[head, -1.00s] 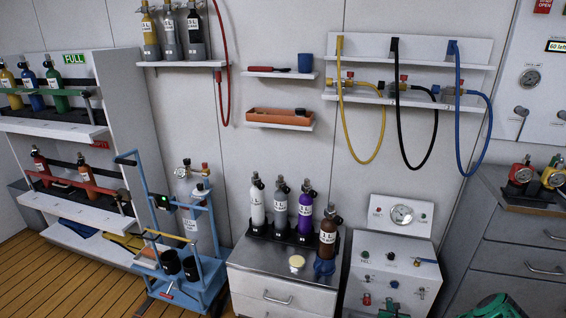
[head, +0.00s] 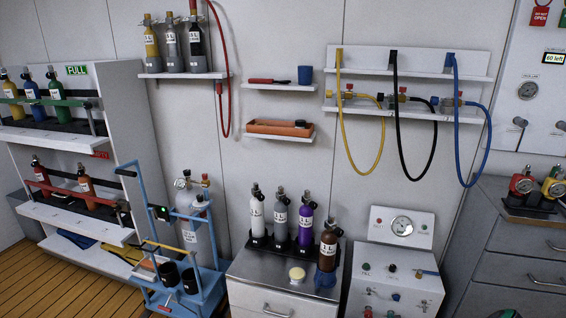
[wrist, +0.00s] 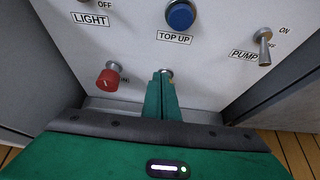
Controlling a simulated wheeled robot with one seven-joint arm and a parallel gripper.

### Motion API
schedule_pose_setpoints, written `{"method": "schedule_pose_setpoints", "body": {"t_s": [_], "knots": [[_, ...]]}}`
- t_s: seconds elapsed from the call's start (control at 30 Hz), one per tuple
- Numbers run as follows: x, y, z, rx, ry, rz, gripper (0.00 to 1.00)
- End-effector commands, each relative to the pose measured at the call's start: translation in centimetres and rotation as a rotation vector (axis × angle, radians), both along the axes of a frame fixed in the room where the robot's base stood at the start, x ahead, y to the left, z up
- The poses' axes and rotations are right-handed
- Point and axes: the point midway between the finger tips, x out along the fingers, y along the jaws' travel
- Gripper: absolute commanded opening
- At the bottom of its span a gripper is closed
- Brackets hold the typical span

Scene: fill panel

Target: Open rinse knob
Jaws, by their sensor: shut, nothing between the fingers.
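My gripper (wrist: 162,90) shows green in the wrist view, its fingers shut together and empty, pointing at the lower part of the white panel (wrist: 135,45). A red knob (wrist: 110,78) on a metal stem is left of the fingers, apart from them; a label beside it is partly hidden. A metal fitting (wrist: 167,72) shows just behind the fingertips, mostly covered; I cannot tell if they touch. No readable label says rinse, so I cannot tell which knob it is. The panel also shows in the head view (head: 385,280), cut off at the bottom.
A blue TOP UP button (wrist: 179,15) is above the fingers, and a PUMP toggle (wrist: 265,42) is at right. In the head view, grey drawers (head: 520,240) stand right of the panel and a cabinet with bottles (head: 262,272) stands left.

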Motion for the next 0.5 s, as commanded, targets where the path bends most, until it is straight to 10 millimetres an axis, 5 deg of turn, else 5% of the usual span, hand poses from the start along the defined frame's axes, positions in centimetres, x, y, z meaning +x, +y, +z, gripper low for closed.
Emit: {"method": "schedule_pose_setpoints", "body": {"t_s": [0.5], "knots": [[-4.3, 1.2, 0.1, 0.0, 0.0, -0.001, 0.0]]}}
